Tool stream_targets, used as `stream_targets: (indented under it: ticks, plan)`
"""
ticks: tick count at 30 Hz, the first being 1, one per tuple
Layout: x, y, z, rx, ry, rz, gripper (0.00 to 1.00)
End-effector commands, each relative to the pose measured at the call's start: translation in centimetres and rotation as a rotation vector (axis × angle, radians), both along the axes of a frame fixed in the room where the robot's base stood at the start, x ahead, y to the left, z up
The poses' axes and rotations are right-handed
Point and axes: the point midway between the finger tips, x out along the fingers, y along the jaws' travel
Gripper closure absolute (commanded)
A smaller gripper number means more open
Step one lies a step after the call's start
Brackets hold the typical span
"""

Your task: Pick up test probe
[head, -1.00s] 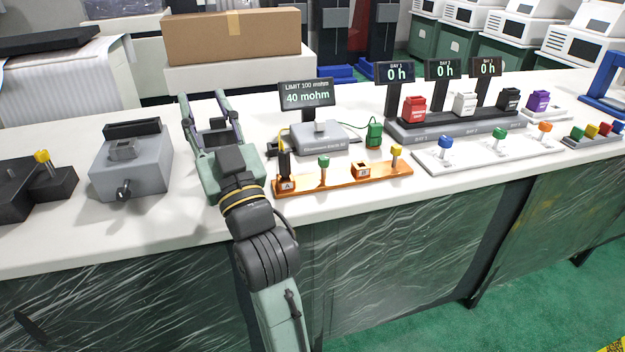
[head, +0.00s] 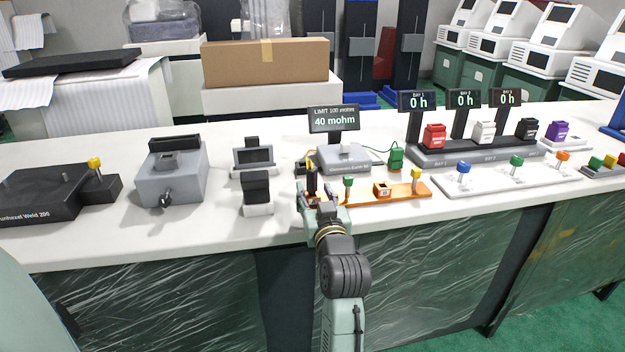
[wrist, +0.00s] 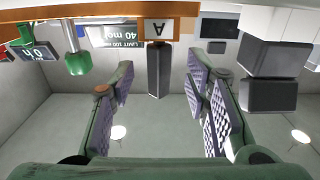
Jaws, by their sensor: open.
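The test probe appears to be the black upright piece (head: 311,178) with a yellow lead. It stands at the left end of the orange rack (head: 398,192), by the ohmmeter (head: 343,159) reading 40 mohm. In the wrist view, which is upside down, the black probe (wrist: 158,72) stands by the label A (wrist: 157,29). My gripper (head: 322,192) is open at the rack's left end. In the wrist view the two fingers of my gripper (wrist: 160,85) lie either side of the probe, with gaps on both sides. The rack's lower left part is hidden behind my gripper.
A green knob (head: 348,182) stands just right of my gripper on the rack; a green piece also shows in the wrist view (wrist: 78,62). A black block on a white base (head: 257,192) stands to the left. The counter front (head: 120,240) is clear.

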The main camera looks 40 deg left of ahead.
Motion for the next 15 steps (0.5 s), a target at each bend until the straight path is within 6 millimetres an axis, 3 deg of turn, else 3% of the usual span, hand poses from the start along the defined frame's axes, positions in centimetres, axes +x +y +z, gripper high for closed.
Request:
stream_targets:
  ticks: [7, 15]
  plan:
    - [2.4, 2.7, 0.6, 0.001, 0.001, 0.001, 0.57]
    - [2.8, 3.1, 0.4, 0.002, -0.001, 0.0, 0.57]
